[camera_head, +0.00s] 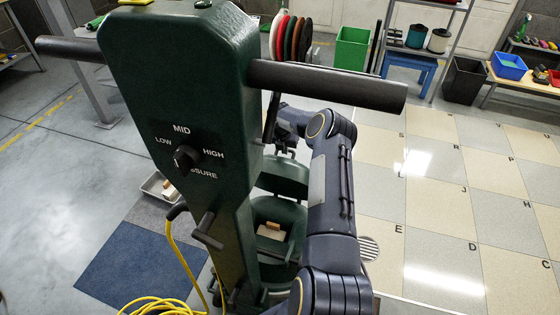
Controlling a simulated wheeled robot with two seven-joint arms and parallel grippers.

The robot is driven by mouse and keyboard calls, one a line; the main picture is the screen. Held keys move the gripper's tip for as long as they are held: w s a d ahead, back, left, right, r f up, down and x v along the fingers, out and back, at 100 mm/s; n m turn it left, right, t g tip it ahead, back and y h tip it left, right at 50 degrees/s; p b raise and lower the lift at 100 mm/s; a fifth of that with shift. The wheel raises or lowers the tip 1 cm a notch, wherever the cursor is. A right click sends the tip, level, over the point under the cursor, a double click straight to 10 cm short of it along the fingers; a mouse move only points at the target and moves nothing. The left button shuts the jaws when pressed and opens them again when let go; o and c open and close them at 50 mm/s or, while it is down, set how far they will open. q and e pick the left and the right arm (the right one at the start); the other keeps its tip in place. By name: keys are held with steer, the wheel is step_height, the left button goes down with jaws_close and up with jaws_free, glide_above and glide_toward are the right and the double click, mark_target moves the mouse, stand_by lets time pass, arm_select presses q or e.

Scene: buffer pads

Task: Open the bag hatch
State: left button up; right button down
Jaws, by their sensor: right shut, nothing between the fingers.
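A tall dark green floor machine (160,90) with black side handles stands upright in front of me. Its lower green housing (283,183) shows behind the column, partly hidden by the column and my arm. The housing has a recess with a beige item (271,231) in it. I cannot tell which part is the bag hatch or how far it stands open. My right arm reaches up past the right side of the machine. Its gripper (284,150) is shut and empty, close to the column above the housing, mostly hidden. My left gripper is out of view.
A dial (186,157) and a lower black lever (207,232) project from the column. A yellow cord (165,303) lies coiled on the floor beside a blue mat (135,255). Colored pads (290,38) and a green bin (351,48) stand behind. Tiled floor to the right is clear.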

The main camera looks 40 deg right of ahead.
steer(key=shift+w+d+f+b, duration=0.1)
steer(key=shift+w+d+b, duration=0.25)
steer(key=shift+d, duration=0.3)
steer(key=shift+w+d+f+b, duration=0.1)
steer(key=shift+w+d+b, duration=0.2)
steer(key=shift+d, duration=0.35)
steer(key=shift+w+d, duration=0.15)
steer(key=shift+d, duration=0.05)
steer(key=shift+r, duration=0.15)
